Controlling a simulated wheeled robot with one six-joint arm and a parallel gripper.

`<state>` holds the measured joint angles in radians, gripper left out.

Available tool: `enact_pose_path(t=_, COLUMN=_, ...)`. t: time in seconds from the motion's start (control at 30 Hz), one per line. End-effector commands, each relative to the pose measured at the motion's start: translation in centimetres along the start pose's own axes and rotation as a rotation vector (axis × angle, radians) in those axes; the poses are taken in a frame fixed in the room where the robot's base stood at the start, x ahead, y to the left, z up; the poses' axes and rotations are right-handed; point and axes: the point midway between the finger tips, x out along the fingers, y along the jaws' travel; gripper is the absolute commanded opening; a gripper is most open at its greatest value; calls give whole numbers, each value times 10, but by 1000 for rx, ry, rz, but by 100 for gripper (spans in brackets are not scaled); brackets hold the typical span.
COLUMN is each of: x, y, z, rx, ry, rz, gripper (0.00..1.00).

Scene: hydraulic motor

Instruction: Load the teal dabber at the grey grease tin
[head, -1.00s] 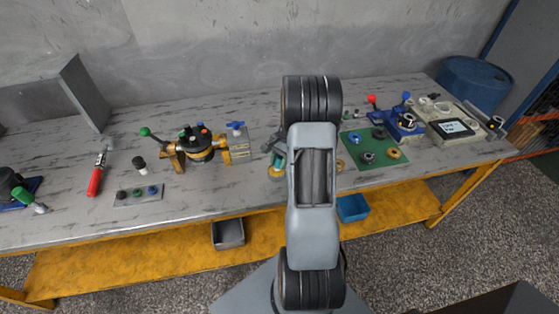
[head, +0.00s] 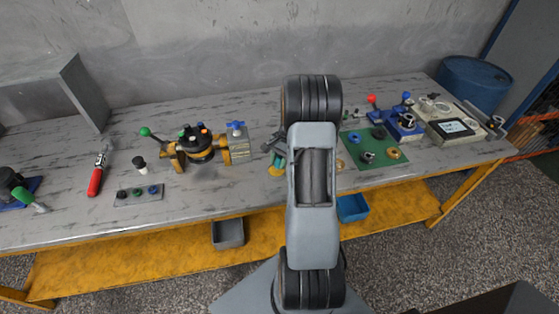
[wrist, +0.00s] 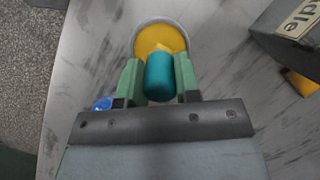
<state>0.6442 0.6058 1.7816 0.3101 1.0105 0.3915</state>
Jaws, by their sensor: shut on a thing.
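My gripper (wrist: 158,78) is shut on the teal dabber (wrist: 160,78), with a green finger on each side of it. The dabber's pale tip (wrist: 164,48) points at the yellow grease in the round grey grease tin (wrist: 137,36). The tip overlaps the grease in the wrist view; I cannot tell whether it touches. In the head view my gripper (head: 276,150) is above the tin (head: 276,172), partly hidden by my arm, and a bit of the teal dabber (head: 280,163) shows.
A grey block with a label (wrist: 295,28) stands right of the tin in the wrist view. In the head view, a motor assembly (head: 197,150) stands to the left and a green mat with rings (head: 378,167) lies to the right.

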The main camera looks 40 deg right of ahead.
Motion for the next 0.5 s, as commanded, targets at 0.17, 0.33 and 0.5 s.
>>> enact_pose_path(t=0.17, x=-4, y=0, z=2, rx=1, ry=-2, rz=2, gripper=7)
enact_pose_path(t=0.33, x=-16, y=-1, z=6, rx=0, ry=-2, rz=1, gripper=7)
enact_pose_path(t=0.5, x=-30, y=-3, z=11, rx=0, ry=-1, rz=1, gripper=7)
